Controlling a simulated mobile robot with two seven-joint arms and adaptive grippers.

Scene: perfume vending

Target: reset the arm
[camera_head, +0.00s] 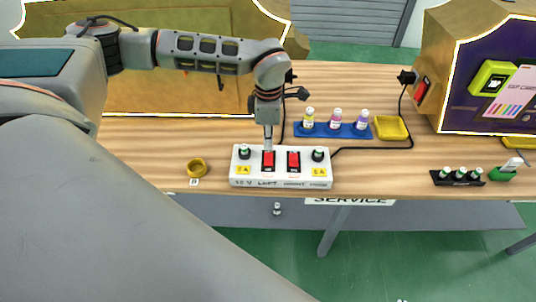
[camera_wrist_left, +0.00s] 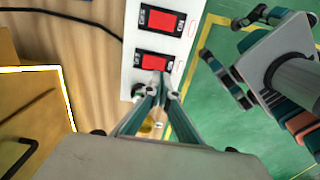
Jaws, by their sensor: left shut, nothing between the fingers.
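My left gripper (camera_head: 268,146) points down over the white switch box (camera_head: 240,170) on the wooden table. Its fingers are shut and empty. In the head view the tips are at the back edge of the left red switch (camera_head: 268,160); whether they touch it I cannot tell. The right red switch (camera_head: 294,161) is clear of the gripper. In the left wrist view the closed fingertips (camera_wrist_left: 167,84) lie just beside the nearer red switch (camera_wrist_left: 154,63).
A blue rack (camera_head: 345,132) with three bottles and a yellow tray (camera_head: 391,128) stand behind the box. A yellow ring (camera_head: 197,167) lies to its left. A black rack (camera_head: 457,182) is at right. A black cable (camera_head: 372,149) runs from the box to the purple machine (camera_head: 462,75).

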